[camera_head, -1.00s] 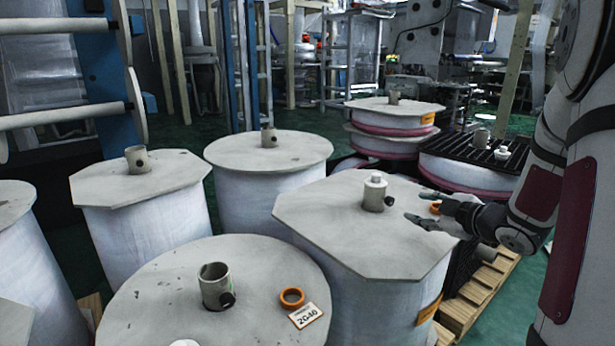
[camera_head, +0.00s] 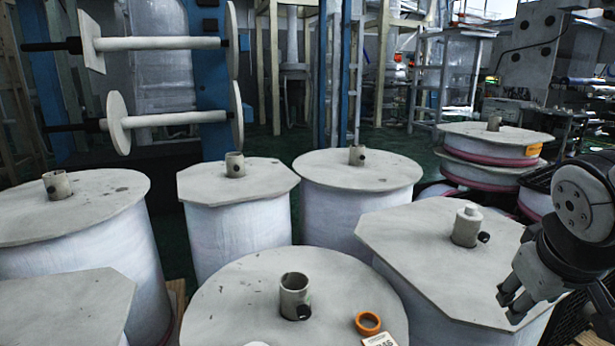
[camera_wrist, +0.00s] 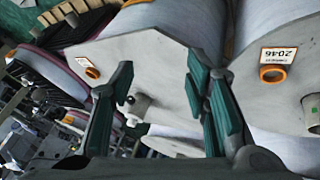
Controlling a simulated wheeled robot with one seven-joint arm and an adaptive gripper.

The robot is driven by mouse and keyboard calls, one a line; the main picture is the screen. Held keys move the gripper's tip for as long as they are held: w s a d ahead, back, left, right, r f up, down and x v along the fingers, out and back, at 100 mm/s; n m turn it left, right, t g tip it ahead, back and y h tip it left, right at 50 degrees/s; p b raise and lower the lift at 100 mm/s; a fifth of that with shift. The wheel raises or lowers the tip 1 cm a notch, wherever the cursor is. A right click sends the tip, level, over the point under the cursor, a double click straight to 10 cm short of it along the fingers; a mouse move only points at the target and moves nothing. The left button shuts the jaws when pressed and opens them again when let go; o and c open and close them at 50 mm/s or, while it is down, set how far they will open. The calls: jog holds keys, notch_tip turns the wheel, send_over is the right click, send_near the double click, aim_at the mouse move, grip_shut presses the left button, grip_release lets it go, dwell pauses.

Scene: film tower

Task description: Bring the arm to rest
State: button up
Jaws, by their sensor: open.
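My gripper (camera_head: 512,298) is at the right of the head view, by the right edge of an octagonal-topped drum (camera_head: 420,235). Its fingers are apart and nothing is between them. In the wrist view my gripper (camera_wrist: 158,80) also shows open, with two green-padded fingers spread in front of the pale drum top (camera_wrist: 140,55). A capped grey spout (camera_head: 467,225) stands on that drum top, left of the gripper and apart from it. Most of my arm lies outside the head view on the right.
A round drum (camera_head: 240,290) in front bears an open pipe stub (camera_head: 294,296), an orange ring (camera_head: 368,322) and a tag (camera_head: 380,341). Several more drums stand left and behind. Stacked reels (camera_head: 490,140) are at the back right. Open green floor shows behind the drums.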

jog(key=s+a+f+m+g+y, duration=0.1)
jog(key=s+a+g+y, duration=0.1)
jog(key=s+a, duration=0.55)
jog(key=s+a+g+y, duration=0.25)
jog(key=s+a, duration=0.25)
jog(key=s, duration=0.6)
notch_tip(320, 180, up, 33)
jog(key=t+p, duration=0.3)
jog(key=p, duration=2.9)
jog(key=shift+s+t+h, duration=0.25)
jog(key=shift+t+h, duration=0.1)
